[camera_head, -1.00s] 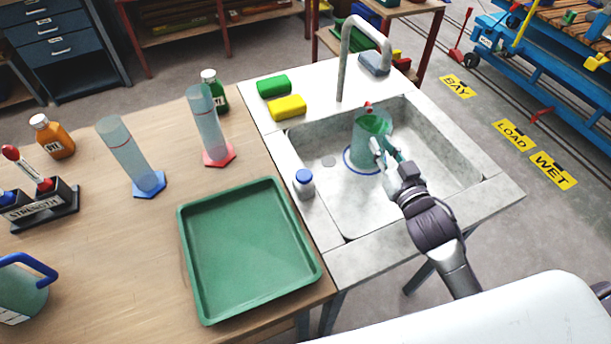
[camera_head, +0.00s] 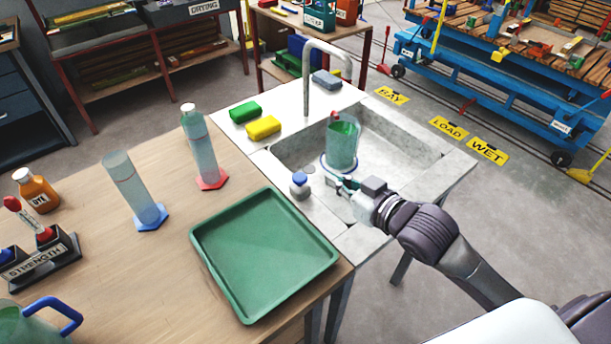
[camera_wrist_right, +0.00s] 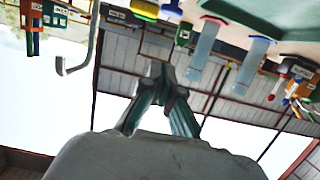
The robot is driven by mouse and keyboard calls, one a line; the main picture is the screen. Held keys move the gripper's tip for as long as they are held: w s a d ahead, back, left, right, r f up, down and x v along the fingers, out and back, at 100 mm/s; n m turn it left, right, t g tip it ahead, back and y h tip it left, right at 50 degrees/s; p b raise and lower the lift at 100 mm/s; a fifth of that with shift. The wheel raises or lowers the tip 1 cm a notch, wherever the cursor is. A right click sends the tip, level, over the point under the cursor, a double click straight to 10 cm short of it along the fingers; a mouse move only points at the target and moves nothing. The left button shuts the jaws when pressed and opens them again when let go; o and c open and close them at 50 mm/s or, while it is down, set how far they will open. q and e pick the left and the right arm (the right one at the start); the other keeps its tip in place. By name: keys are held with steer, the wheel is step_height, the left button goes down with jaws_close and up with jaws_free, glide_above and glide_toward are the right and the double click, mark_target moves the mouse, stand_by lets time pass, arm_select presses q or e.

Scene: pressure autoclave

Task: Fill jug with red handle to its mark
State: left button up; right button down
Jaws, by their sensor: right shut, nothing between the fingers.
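The jug with the red handle (camera_head: 343,148) stands upright in the sink, inside a blue ring on the sink floor, under the tap (camera_head: 308,80). It is translucent teal; its mark and liquid level cannot be made out. A small white piece with a blue top (camera_head: 300,186) is at the sink's near left side. My right gripper (camera_head: 338,183) is shut and empty, in front of the jug and to the right of the blue-topped piece. Its closed fingers (camera_wrist_right: 160,88) also show in the right wrist view. My left gripper is not in view.
A green tray (camera_head: 262,250) lies on the wooden table beside the sink (camera_head: 425,150). A blue-handled jug (camera_head: 40,322) is at lower left.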

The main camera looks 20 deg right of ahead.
steer(key=p, duration=0.2)
glide_above(304, 180)
step_height(304, 180, down, 2)
steer(key=shift+f, duration=0.1)
steer(key=f, duration=0.3)
steer(key=shift+s, duration=0.2)
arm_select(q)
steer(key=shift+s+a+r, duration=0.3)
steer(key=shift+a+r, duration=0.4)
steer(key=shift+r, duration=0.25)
arm_select(e)
steer(key=shift+s+d+f, duration=0.1)
steer(key=shift+f, duration=0.5)
